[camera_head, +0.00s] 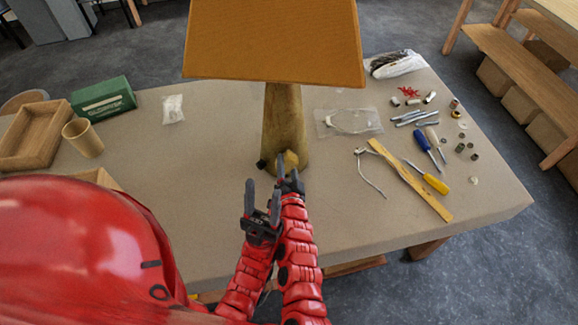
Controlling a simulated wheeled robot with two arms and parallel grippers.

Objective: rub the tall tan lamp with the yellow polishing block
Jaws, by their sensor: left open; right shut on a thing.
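The tall tan lamp (285,115) stands upright on the table, with a wide orange-tan shade (273,40) and a tapering base. My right gripper (288,175) is shut on the yellow polishing block (291,160) at the low front of the lamp's base. The block overlaps the base in the picture; I cannot tell whether it is pressed against it. My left gripper (262,200) is open and empty, just below and left of the right one, in front of the lamp. My two forearms run close side by side. The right fingers partly hide the block.
A wooden tray (32,135), tan cup (84,138) and green box (103,98) stand at the left. A clear bag (347,122), yellow ruler (412,180), screwdrivers (430,150) and several small parts lie at the right. The table's front right is clear.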

